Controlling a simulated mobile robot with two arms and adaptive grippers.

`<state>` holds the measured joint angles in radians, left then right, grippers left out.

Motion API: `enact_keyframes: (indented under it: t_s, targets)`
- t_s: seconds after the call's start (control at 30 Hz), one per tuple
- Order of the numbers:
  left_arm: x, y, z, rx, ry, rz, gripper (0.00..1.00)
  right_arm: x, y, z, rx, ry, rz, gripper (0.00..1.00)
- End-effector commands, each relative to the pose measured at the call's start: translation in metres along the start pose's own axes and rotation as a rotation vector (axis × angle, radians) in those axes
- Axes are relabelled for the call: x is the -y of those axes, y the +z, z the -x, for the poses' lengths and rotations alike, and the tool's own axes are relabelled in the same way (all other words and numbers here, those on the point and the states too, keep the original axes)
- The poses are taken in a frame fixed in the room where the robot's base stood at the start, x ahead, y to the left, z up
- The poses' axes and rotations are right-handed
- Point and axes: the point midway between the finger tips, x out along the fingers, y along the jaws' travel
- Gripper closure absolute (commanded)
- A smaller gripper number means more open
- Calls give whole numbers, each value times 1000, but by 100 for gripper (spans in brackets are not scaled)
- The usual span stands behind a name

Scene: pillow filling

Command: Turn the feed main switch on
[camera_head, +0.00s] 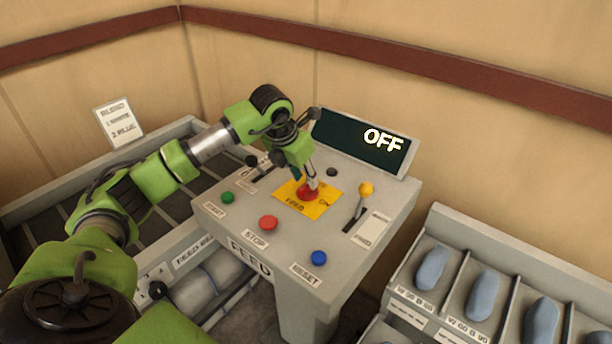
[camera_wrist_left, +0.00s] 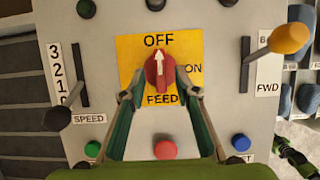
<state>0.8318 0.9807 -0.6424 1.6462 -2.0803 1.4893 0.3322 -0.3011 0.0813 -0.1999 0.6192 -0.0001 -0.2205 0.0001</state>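The feed main switch is a red rotary knob (camera_wrist_left: 160,70) with a white arrow, on a yellow plate (camera_wrist_left: 128,48) marked OFF at the top, ON at the right and FEED below. The arrow points up at OFF. In the head view the red knob (camera_head: 308,193) is partly covered by my left gripper (camera_head: 311,180), which comes down over it. The display (camera_head: 362,142) reads OFF.
A green START button (camera_head: 228,197), red STOP button (camera_head: 268,222) and blue RESET button (camera_head: 319,257) surround the plate. A yellow-knobbed lever (camera_head: 366,189) stands right; a black speed lever (camera_wrist_left: 57,118) stands left. A green and black part (camera_wrist_left: 296,160) shows at lower right, unclear.

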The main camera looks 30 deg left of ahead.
Motion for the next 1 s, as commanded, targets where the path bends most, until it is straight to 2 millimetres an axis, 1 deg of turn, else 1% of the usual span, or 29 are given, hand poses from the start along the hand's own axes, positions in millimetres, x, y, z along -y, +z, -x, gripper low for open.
enact_keyframes:
  t_s: [0.03, 0.2, 0.5, 0.53, 0.57, 0.6, 0.63, 1.0]
  targets:
    - [0, 1, -5, -2, -2, 2, 71, 0, 0, 4, 0, 0, 0, 60]
    - [0, 0, -19, 0, -1, 1, 71, 0, -1, 7, 0, 0, 0, 60]
    - [0, 0, -21, 1, 0, 0, 71, 0, -1, 6, -1, -1, 0, 60]
    - [0, 0, -21, 1, 0, 0, 76, 0, -1, 6, -1, -1, 0, 60]
    - [0, 0, -21, 1, 0, 0, 84, 0, -1, 6, -1, -1, 0, 60]
    - [0, 0, -21, 1, 0, 0, 94, 0, -1, 6, -2, -1, 0, 60]
    - [0, 0, -21, 1, -1, 0, 100, 1, -1, 6, -2, -1, 0, 60]
    - [-1, 0, -22, 2, -9, -20, 100, 2, -2, 3, -3, -2, -1, 60]
